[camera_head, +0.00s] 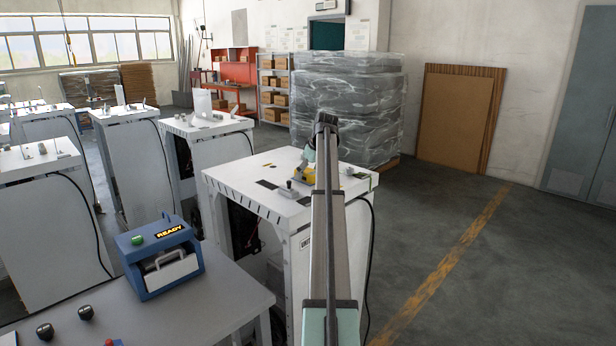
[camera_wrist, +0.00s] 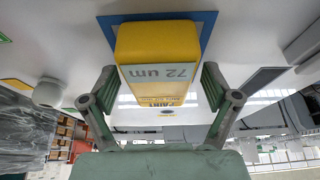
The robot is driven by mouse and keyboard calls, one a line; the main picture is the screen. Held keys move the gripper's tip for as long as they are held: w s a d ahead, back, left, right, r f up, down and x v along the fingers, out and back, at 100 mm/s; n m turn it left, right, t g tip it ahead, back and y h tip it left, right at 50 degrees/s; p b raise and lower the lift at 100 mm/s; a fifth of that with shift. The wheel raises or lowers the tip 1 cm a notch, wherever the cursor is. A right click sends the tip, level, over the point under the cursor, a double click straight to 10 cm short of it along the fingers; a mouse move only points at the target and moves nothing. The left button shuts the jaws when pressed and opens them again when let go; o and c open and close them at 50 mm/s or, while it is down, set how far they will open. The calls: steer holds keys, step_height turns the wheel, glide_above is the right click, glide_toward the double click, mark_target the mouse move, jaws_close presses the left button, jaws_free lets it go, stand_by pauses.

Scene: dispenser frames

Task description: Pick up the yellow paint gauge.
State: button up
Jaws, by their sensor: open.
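The yellow paint gauge (camera_wrist: 158,42) has a grey display reading "72 um" and sits on a blue-edged patch (camera_wrist: 205,20) in the wrist view. In the head view the gauge (camera_head: 302,174) is a small yellow shape on the white cabinet top (camera_head: 262,172), partly hidden by my arm. My gripper (camera_wrist: 158,82) is open, with one finger on each side of the gauge's near end in the wrist view. The fingers look apart from it, and nothing is held. In the head view my arm hides most of the gripper.
A small grey fixture (camera_head: 290,192) stands on the cabinet top left of the gauge. A blue READY box (camera_head: 160,262) sits on the grey table (camera_head: 200,318) at the front left. A wrapped pallet stack (camera_head: 350,105) stands behind the cabinet. The floor at right is clear.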

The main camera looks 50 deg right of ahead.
steer(key=c, duration=1.5)
